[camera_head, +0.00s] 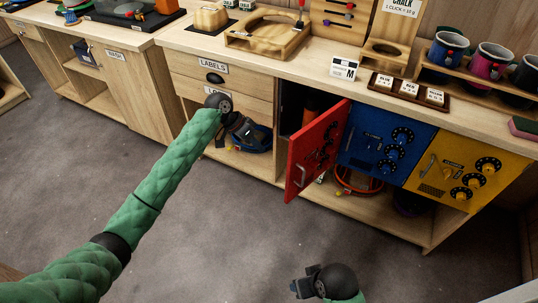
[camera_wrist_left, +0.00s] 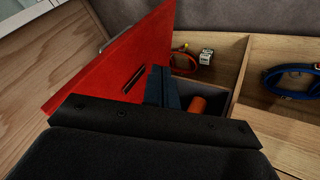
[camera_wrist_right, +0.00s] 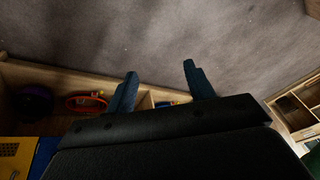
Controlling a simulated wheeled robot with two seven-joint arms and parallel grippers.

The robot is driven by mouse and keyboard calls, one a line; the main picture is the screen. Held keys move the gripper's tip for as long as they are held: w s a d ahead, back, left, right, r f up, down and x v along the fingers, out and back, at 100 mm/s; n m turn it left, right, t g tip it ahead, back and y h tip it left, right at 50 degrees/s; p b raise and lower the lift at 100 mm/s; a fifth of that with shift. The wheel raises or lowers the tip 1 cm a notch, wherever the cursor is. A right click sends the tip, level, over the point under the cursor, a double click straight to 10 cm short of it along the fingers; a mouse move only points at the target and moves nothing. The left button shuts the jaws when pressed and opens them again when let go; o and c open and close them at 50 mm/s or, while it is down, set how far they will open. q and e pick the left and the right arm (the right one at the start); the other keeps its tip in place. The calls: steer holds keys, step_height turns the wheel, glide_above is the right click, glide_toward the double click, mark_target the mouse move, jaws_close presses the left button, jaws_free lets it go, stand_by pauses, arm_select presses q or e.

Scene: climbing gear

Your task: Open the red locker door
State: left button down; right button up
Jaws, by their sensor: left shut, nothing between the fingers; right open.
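The red locker door (camera_head: 317,150) stands swung out from its dark compartment (camera_head: 290,105), with its handle (camera_head: 300,177) near the free edge. In the left wrist view the red door (camera_wrist_left: 110,65) fills the upper left, and an orange cylinder (camera_wrist_left: 197,104) sits in the compartment. My left gripper (camera_head: 242,129) is shut and empty, left of the door in the head view. Its fingers (camera_wrist_left: 160,87) overlap the door's edge in the left wrist view; contact is unclear. My right gripper (camera_head: 300,287) is open and empty, low over the floor; its fingers (camera_wrist_right: 160,72) are spread.
A blue door (camera_head: 385,143) and a yellow door (camera_head: 462,172), both closed, are right of the red one. An orange-red coil (camera_head: 358,181) lies on the shelf below. The counter (camera_head: 300,65) overhangs the doors and carries gear. The floor (camera_head: 220,230) in front is clear.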

arm_select(q)
steer(key=s+d+f+p, duration=0.3)
steer(key=s+d+f, duration=0.1)
steer(key=d+f, duration=0.3)
steer(key=shift+d+f, duration=0.15)
steer(key=shift+d, duration=0.35)
arm_select(e)
steer(key=s+d+r+g+h, duration=0.1)
steer(key=s+d+r, duration=0.1)
steer(key=d+r, duration=0.2)
steer(key=shift+r, duration=0.45)
steer(key=shift+w, duration=0.1)
